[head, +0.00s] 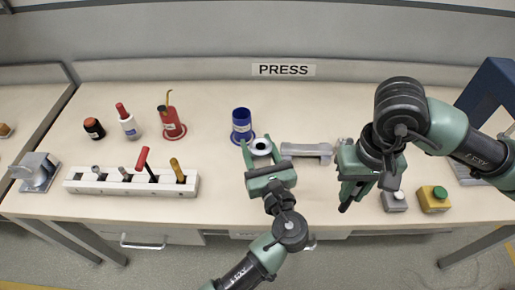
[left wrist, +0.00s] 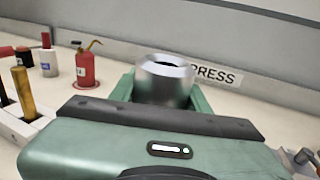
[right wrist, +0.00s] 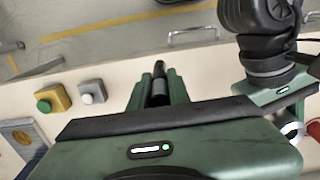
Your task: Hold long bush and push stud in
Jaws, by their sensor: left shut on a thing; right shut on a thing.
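The long bush (head: 261,147) is a silver ring-ended cylinder with a dark bore. My left gripper (head: 261,156) is shut around it, and its open end faces up. The left wrist view shows the bush (left wrist: 165,80) between the green fingers. My right gripper (head: 347,192) is shut on the stud, a dark, narrow pin (right wrist: 159,84) between the fingers in the right wrist view. The bush's end (right wrist: 291,131) also shows at the right of that view. Stud and bush are apart, with the right gripper to the right of the bush in the head view.
A grey block (head: 307,151) lies between the grippers. A blue pot (head: 242,124) stands behind the bush. A white tool rack (head: 130,187), bottles and a red can (head: 171,121) are at left. A grey button box (head: 395,203), yellow button box (head: 434,202) and blue press (head: 488,88) are at right.

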